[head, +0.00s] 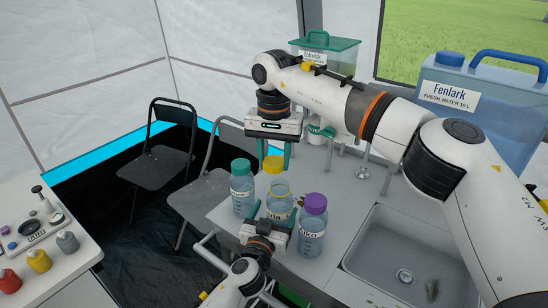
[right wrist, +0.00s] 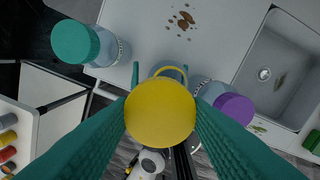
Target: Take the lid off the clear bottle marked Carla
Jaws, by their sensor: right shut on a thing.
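The clear bottle with a yellow rim (head: 281,198) stands in the middle of a row; its label is mostly hidden, so I cannot read the name. My right gripper (head: 274,157) is shut on the yellow lid (head: 273,164), which appears raised above the bottle's neck. The lid fills the middle of the right wrist view (right wrist: 160,112), with a yellow ring (right wrist: 172,70) showing behind it. My left gripper (head: 272,214) is low at the bottle's near side, its fingers on either side of the body. I cannot tell whether they press on it.
A teal-lidded bottle (head: 242,190) stands left of the middle one, a purple-lidded bottle (head: 312,228) close on its right. A sink (head: 405,255) lies to the right. A blue water container (head: 480,105) stands behind. Chairs (head: 158,160) stand to the left.

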